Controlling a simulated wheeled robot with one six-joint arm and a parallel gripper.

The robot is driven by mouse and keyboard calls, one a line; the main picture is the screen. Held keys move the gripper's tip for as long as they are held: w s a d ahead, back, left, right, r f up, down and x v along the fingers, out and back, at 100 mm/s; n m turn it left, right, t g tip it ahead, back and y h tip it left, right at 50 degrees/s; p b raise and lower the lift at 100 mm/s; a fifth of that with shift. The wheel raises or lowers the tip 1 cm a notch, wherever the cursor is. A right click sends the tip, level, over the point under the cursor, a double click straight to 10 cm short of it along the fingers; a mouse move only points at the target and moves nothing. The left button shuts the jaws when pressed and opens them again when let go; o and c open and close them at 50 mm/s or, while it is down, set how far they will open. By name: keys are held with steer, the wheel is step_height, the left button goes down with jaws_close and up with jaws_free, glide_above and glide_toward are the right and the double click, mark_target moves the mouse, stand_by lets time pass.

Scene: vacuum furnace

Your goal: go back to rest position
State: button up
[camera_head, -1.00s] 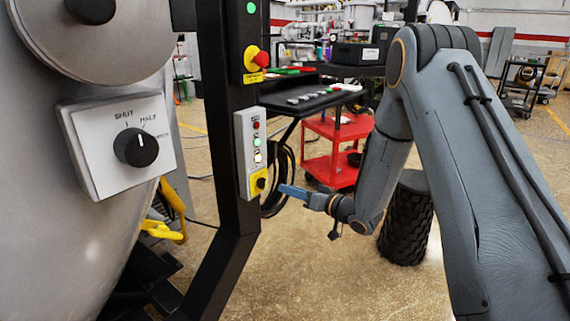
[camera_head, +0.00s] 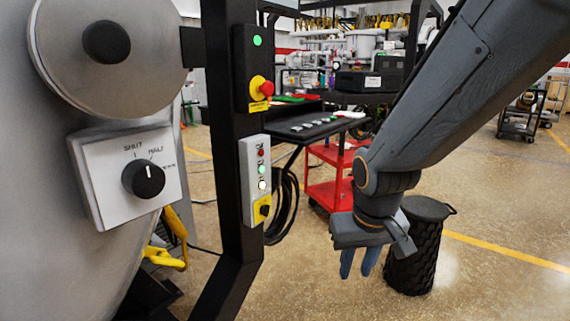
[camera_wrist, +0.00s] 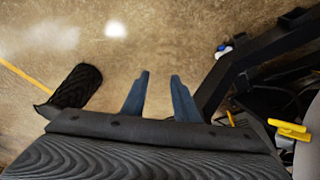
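My gripper (camera_head: 358,268) hangs at the right of centre with its two blue fingers pointing down. It is in free air, apart from the control post, and holds nothing. In the wrist view my gripper (camera_wrist: 160,78) shows two separated fingers with bare floor between them. My arm reaches in from the upper right. The white panel with the SHUT/HALF dial (camera_head: 143,179) is on the furnace at the left. The button box (camera_head: 256,180) with its yellow-backed switch is on the black post.
The black post (camera_head: 226,130) carries a red emergency button (camera_head: 266,88). A black ribbed bin (camera_head: 413,255) stands behind and right of my gripper, also in the wrist view (camera_wrist: 76,86). A red cart (camera_head: 333,178) is behind. Yellow handles (camera_head: 166,257) sit below the furnace.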

steer(key=s+a+r+g+p, duration=0.1)
steer(key=s+r+g, duration=0.15)
steer(key=s, duration=0.95)
steer(key=d+r+m+p, duration=0.1)
steer(key=d+r+p, duration=0.4)
steer(key=p, duration=0.7)
steer(key=shift+s+d+r+g, duration=0.3)
steer(key=shift+d+g, duration=0.05)
steer(key=shift+d, duration=0.05)
